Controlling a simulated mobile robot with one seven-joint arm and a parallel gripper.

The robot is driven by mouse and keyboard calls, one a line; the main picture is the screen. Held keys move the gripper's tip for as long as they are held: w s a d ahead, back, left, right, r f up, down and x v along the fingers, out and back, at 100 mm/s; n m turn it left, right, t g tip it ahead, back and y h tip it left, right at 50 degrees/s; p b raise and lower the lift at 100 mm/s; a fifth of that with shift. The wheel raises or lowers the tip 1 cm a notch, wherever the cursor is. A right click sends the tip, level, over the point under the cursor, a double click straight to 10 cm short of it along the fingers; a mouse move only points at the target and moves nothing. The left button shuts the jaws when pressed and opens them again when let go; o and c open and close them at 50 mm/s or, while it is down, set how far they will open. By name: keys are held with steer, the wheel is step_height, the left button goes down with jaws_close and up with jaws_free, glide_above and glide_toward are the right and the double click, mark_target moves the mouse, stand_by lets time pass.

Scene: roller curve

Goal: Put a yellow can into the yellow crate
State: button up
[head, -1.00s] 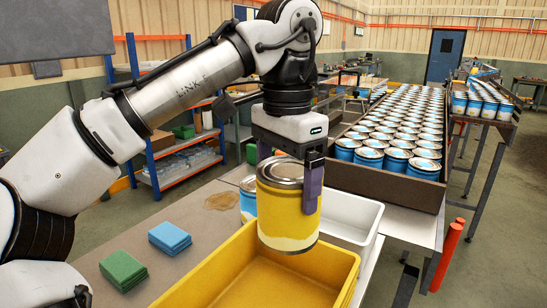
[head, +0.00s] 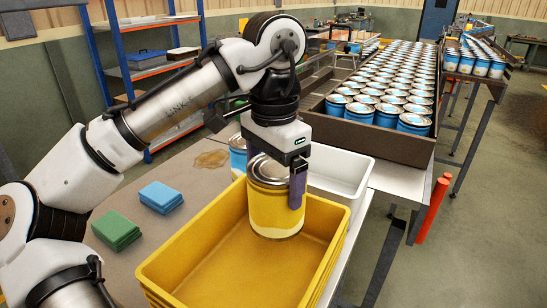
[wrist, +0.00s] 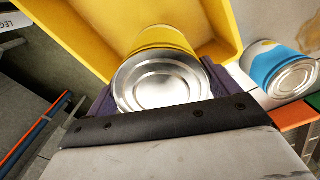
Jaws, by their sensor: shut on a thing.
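A yellow can (head: 274,211) with a silver lid is held upright by my gripper (head: 277,180). My gripper is shut on it, with a purple finger against the can's side. The can is inside the outline of the yellow crate (head: 190,241), toward its far end. I cannot tell whether its base touches the crate floor. In the wrist view the can's lid (wrist: 162,80) is between the purple fingers, with the yellow crate wall (wrist: 80,30) beyond. The rest of the crate looks empty.
A blue can (head: 238,153) stands behind the crate, left of my gripper. A white crate (head: 338,170) adjoins the yellow crate's far right side. Blue cloths (head: 160,196) and green cloths (head: 117,230) lie on the table at left. Many blue cans fill the conveyor (head: 375,148) behind.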

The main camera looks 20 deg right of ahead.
steer(key=shift+f+b, duration=1.6)
steer(key=shift+f, duration=2.2)
steer(key=o, duration=0.9)
step_height(320, 180, up, 4)
steer(key=p, duration=0.3)
steer(key=shift+f+p, duration=0.25)
steer(key=shift+p, duration=0.05)
steer(key=shift+r, duration=2.5)
